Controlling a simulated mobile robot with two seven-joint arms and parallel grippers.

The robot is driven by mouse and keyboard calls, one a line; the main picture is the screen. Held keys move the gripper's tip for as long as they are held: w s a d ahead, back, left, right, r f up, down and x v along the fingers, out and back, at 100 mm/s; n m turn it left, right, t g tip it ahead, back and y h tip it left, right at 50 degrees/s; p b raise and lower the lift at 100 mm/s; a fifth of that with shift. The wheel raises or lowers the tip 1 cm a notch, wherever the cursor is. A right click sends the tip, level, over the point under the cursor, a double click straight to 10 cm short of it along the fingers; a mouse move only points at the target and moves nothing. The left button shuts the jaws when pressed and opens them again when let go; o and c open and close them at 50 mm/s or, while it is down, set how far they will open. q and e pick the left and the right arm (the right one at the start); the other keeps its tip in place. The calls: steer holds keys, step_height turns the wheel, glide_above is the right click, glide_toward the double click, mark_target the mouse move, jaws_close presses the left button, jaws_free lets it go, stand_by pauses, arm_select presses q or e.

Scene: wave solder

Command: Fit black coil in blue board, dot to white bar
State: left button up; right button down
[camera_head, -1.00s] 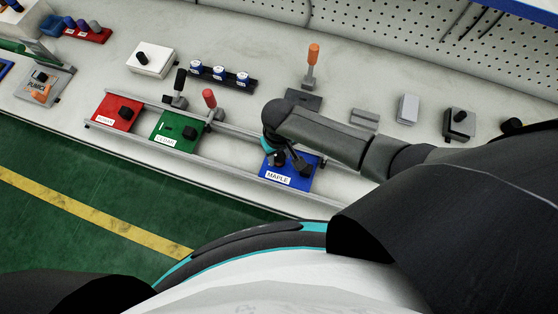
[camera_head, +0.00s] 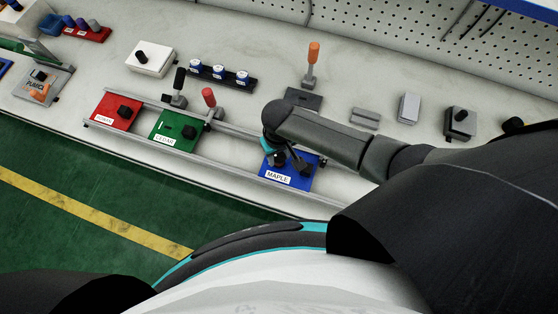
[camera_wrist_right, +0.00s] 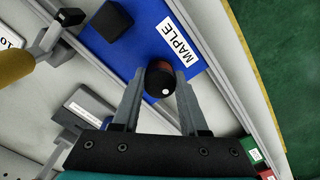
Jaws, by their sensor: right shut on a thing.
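The blue board (camera_head: 276,169), labelled MAPLE, lies on the rails at the front of the bench; it also shows in the right wrist view (camera_wrist_right: 140,46). A black square block (camera_wrist_right: 116,20) stands on it. My right gripper (camera_wrist_right: 161,76) is shut on the black coil (camera_wrist_right: 157,77), a short dark cylinder with a white dot on its top, on the side toward the gripper's base. The coil is over the board near the label; I cannot tell whether it touches. In the head view the right gripper (camera_head: 287,158) partly covers the board. No white bar is discernible. My left gripper is not in view.
The green board (camera_head: 172,137) and red board (camera_head: 112,112) sit left along the rails. A red-handled clamp (camera_head: 209,99) and a black-handled clamp (camera_head: 180,80) stand behind them. An orange-handled clamp (camera_head: 313,55) is behind my right arm. Bare bench lies between the green and blue boards.

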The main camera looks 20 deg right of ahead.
mark_target(279, 157)
steer(key=shift+f+b, duration=0.3)
steer(key=shift+f, duration=0.15)
stand_by(0.3)
steer(key=shift+c, duration=1.8)
jaws_free()
step_height(279, 157, up, 15)
steer(key=p, duration=0.3)
steer(key=shift+r, duration=0.15)
